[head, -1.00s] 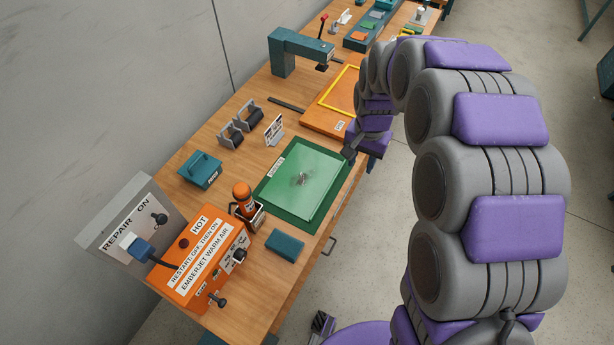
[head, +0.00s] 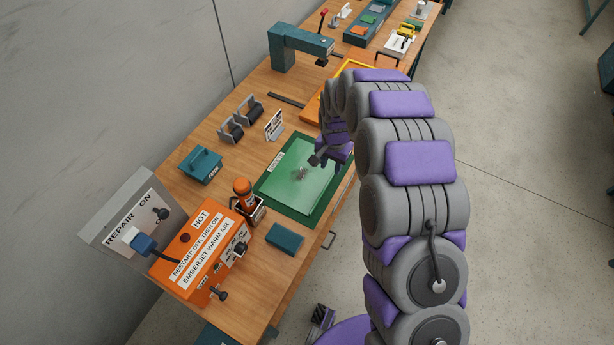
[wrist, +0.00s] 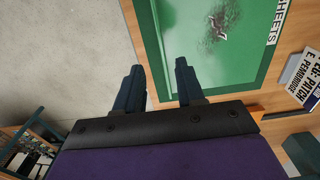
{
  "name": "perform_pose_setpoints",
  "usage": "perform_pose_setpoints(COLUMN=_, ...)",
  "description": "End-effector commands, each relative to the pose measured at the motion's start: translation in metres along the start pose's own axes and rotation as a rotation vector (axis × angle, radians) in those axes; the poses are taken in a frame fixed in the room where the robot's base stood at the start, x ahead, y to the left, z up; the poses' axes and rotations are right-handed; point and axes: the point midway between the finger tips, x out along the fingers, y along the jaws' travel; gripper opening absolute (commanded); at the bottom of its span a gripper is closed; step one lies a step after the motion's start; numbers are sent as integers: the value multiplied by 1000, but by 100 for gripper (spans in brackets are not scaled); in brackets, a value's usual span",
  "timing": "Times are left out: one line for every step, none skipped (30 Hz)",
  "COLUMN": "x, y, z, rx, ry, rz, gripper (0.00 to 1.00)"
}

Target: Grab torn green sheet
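The torn green sheet (head: 290,180) lies flat on a darker green mat (head: 312,219) on the wooden bench. A dark ragged tear shows near its middle, and it also shows in the wrist view (wrist: 190,70). My gripper (head: 314,160) is over the right edge of the mat in the head view, partly hidden by my arm. In the wrist view my gripper (wrist: 158,75) has its two dark fingers apart with nothing between them. The fingertips are over the sheet's near edge region; their height above it is unclear.
An orange warm-air unit (head: 200,255), a torch in a holder (head: 243,192) and a teal block (head: 285,240) stand left and front of the mat. A small sign (head: 274,125) and rollers (head: 240,120) stand behind it. A teal press (head: 298,48) is farther back.

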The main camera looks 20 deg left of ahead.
Motion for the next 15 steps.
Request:
perform_pose_setpoints(x=14, y=0, z=2, rx=-1, ry=-5, rz=3, gripper=38)
perform_pose_setpoints(x=20, y=0, z=2, rx=-1, ry=-6, rz=4, gripper=38)
perform_pose_setpoints(x=26, y=0, z=2, rx=-1, ry=-6, rz=4, gripper=38)
perform_pose_setpoints(x=30, y=0, z=2, rx=-2, ry=-5, rz=4, gripper=38)
perform_pose_setpoints(x=34, y=0, z=2, rx=-2, ry=-5, rz=4, gripper=38)
perform_pose_setpoints(x=37, y=0, z=2, rx=-2, ry=-3, rz=3, gripper=38)
perform_pose_setpoints(x=39, y=0, z=1, rx=-2, ry=-2, rz=2, gripper=38)
perform_pose_setpoints(x=40, y=0, z=1, rx=-1, ry=-2, rz=2, gripper=38)
perform_pose_setpoints(x=42, y=0, z=1, rx=-1, ry=-1, rz=1, gripper=38)
perform_pose_setpoints(x=43, y=0, z=1, rx=-1, ry=-1, rz=1, gripper=38)
perform_pose_setpoints(x=44, y=0, z=1, rx=-1, ry=-1, rz=1, gripper=38)
perform_pose_setpoints(x=48, y=0, z=2, rx=-1, ry=-1, rz=0, gripper=38)
perform_pose_setpoints(x=51, y=-1, z=2, rx=0, ry=-2, rz=0, gripper=38)
perform_pose_setpoints(x=55, y=-1, z=2, rx=0, ry=-2, rz=0, gripper=38)
perform_pose_setpoints(x=61, y=-1, z=3, rx=1, ry=-3, rz=1, gripper=38)
